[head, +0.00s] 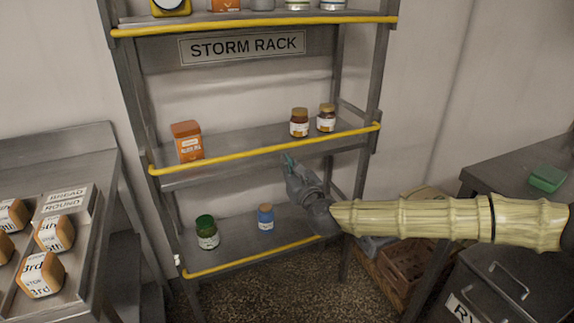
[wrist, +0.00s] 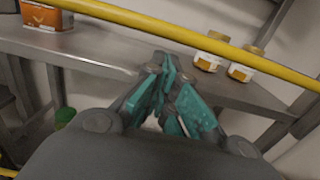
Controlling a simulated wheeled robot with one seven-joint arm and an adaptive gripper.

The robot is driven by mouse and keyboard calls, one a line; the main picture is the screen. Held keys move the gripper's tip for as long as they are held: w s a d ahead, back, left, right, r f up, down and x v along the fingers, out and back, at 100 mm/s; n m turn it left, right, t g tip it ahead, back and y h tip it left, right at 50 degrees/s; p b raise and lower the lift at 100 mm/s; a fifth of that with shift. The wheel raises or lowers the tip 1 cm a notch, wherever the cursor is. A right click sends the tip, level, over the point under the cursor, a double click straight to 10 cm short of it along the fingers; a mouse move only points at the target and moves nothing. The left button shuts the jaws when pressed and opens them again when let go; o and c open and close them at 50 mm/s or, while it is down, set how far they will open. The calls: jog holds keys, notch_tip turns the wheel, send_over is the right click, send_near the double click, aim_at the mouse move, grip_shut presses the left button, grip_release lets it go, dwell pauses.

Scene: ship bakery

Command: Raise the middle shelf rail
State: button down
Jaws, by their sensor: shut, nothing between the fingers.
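The middle shelf rail (head: 240,154) is a yellow bar across the front of the rack's middle shelf (head: 240,140). In the head view it runs low along the shelf's front edge, its right end higher in the picture. My gripper (head: 288,160) is shut and empty, its teal fingertips just below the rail, right of its middle. In the wrist view the rail (wrist: 200,40) crosses above the shut fingers (wrist: 170,75). I cannot tell whether the fingers touch it.
An orange tin (head: 187,141) and two jars (head: 299,123) (head: 326,118) stand on the middle shelf. A green-lidded jar (head: 207,233) and a blue jar (head: 265,217) stand below. The top rail (head: 250,25) is overhead. A bread counter (head: 90,225) is left.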

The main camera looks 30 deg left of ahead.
jog(key=f+b+v, duration=0.1)
jog(key=f+v, duration=0.1)
jog(key=v, duration=0.8)
jog(key=shift+d+f, duration=0.25)
jog(key=shift+f, duration=0.1)
jog(key=shift+s+f, duration=0.15)
jog(key=shift+s, duration=0.05)
